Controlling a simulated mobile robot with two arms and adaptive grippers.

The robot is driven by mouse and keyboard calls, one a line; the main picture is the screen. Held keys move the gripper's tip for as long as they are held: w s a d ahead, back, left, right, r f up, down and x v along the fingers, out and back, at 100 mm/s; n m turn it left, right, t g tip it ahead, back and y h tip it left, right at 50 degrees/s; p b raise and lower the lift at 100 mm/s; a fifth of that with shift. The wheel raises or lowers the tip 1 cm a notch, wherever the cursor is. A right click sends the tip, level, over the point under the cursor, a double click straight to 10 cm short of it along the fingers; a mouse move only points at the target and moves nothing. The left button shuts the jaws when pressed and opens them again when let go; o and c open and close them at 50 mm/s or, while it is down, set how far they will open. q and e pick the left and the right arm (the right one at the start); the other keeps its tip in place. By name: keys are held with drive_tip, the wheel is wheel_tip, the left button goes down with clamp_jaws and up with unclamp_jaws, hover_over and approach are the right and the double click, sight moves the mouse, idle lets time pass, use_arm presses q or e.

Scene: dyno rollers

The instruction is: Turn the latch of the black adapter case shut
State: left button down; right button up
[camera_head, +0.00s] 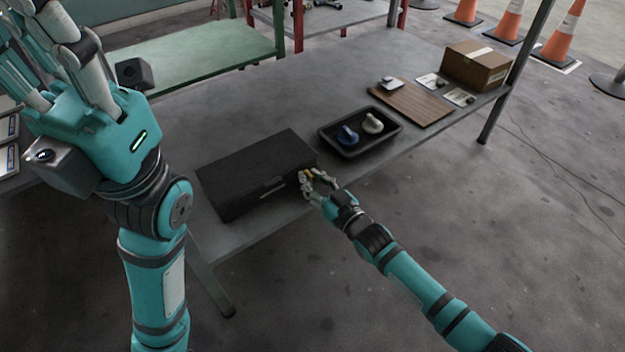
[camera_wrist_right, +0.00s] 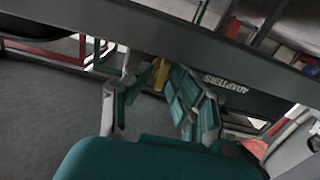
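The black adapter case (camera_head: 250,170) lies closed on the grey table near its front edge. In the right wrist view its front (camera_wrist_right: 262,101) carries the word ADAPTERS. A yellow latch (camera_wrist_right: 160,74) stands out from it; in the head view only a small bit of yellow shows among the fingers. My right gripper (camera_head: 318,178) is at the case's right front end. Its fingers (camera_wrist_right: 148,88) are spread around the latch, with a gap on the left; contact on the right side I cannot tell. My left gripper (camera_head: 62,45) is raised at upper left, fingers spread and empty, tips partly cut off.
A black tray (camera_head: 385,143) with a blue and a white piece stands right of the case. Beyond it are a brown board (camera_head: 412,104), cards and a cardboard box (camera_head: 476,66). A green table (camera_head: 200,55) is behind. The tabletop behind the case is clear.

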idle(0.3)
drive_tip(key=shift+s, duration=0.15)
drive_tip(key=v, duration=1.1)
drive_tip(key=shift+s+d, duration=0.25)
